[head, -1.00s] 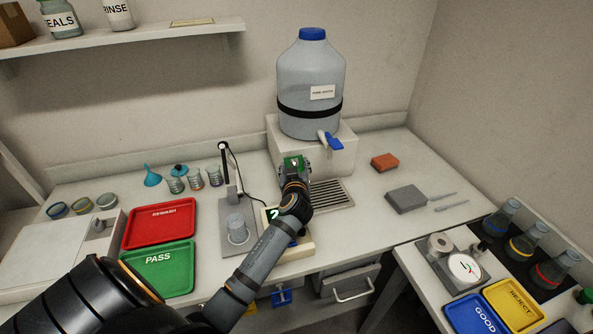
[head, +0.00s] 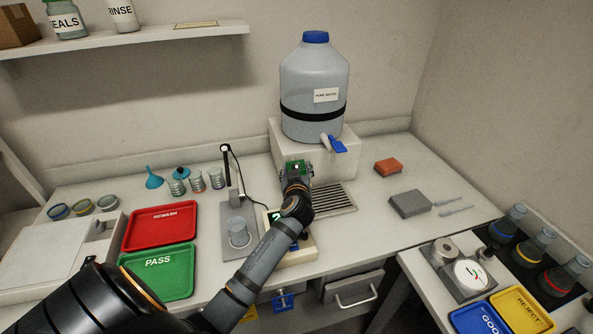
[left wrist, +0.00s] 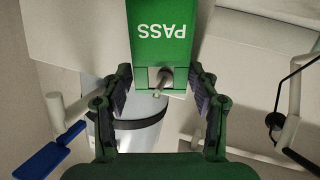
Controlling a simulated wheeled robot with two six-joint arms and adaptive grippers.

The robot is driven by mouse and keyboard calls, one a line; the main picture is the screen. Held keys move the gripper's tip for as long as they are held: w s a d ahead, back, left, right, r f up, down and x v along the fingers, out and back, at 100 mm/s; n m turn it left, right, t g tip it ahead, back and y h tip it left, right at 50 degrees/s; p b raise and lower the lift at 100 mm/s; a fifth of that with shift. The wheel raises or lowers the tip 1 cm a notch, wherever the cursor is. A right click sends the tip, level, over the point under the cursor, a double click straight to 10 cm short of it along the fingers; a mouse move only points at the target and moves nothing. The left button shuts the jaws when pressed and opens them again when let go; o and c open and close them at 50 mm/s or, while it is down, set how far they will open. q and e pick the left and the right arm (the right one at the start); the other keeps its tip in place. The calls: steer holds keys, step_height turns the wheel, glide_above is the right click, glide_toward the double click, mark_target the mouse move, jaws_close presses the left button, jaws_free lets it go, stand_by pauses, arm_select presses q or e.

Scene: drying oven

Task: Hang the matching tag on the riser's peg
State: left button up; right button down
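A green tag marked PASS (left wrist: 165,35) shows in the left wrist view, its lettering upside down. A short metal peg (left wrist: 166,78) stands out at the tag's hole end. In the head view the tag is a small green patch (head: 298,166) at the front of the white riser (head: 345,157) under the water jug. My left gripper (left wrist: 160,92) has its fingers apart, one on each side of the tag's hole end. The pads look clear of the tag's edges. In the head view my left gripper (head: 297,175) partly hides the tag. My right gripper is not in view.
The jug (head: 315,85) with its blue-handled tap (head: 335,144) stands on the riser. A drip grate (head: 334,198) lies before it.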

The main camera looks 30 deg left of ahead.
arm_select(q)
steer(key=o, duration=0.3)
steer(key=v, duration=0.7)
steer(key=shift+s, duration=0.25)
steer(key=shift+d, duration=0.15)
